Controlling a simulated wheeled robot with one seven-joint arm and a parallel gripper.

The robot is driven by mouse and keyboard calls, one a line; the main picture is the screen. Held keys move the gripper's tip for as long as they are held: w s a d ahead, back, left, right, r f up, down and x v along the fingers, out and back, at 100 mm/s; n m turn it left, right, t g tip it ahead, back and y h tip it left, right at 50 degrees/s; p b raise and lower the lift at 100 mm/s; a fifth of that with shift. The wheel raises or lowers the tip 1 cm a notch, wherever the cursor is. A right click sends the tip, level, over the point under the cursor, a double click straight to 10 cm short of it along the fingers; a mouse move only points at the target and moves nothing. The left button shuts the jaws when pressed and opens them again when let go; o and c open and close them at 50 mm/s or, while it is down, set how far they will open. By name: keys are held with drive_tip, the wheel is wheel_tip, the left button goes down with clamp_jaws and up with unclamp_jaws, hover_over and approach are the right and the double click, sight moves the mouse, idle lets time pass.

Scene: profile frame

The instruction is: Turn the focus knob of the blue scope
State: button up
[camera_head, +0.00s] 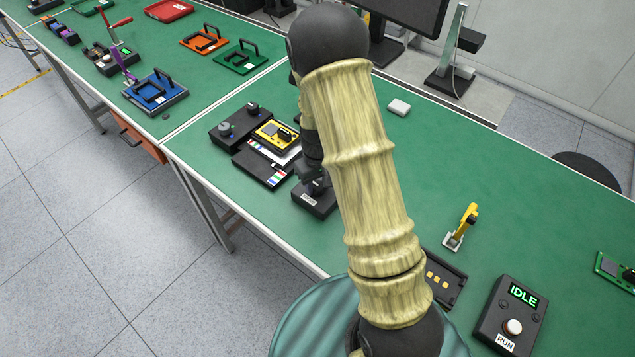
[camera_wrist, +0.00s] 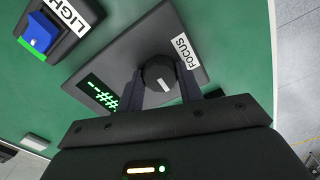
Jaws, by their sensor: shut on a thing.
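In the wrist view a round black focus knob (camera_wrist: 157,70) with a pale pointer mark stands on a dark box (camera_wrist: 125,58). A white FOCUS label (camera_wrist: 186,51) lies beside the knob, and a green-lit display (camera_wrist: 99,93) shows on the box, partly covered by my gripper. My gripper (camera_wrist: 162,84) is shut on the knob, one dark finger on each side. In the head view my arm hides the knob and most of the gripper; a dark labelled box (camera_head: 309,201) shows below it. No blue scope body can be made out.
A box marked LIGHT with a blue switch (camera_wrist: 40,34) sits close by. In the head view, a black two-knob unit (camera_head: 228,131) and a yellow meter (camera_head: 277,134) stand left of my arm. A yellow clamp (camera_head: 462,225) and an IDLE/RUN box (camera_head: 512,314) stand right.

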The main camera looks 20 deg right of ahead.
sight(318, 186)
drive_tip(key=m, duration=0.4)
drive_tip(key=shift+m, duration=0.3)
drive_tip(key=shift+m+p, duration=0.55)
drive_tip(key=shift+m, duration=1.75)
drive_tip(key=o, duration=1)
drive_tip(key=shift+r, duration=0.15)
wheel_tip(318, 186, up, 17)
drive_tip(key=shift+r+b, duration=0.1)
drive_tip(key=shift+b, duration=0.65)
drive_tip(key=shift+s, duration=0.1)
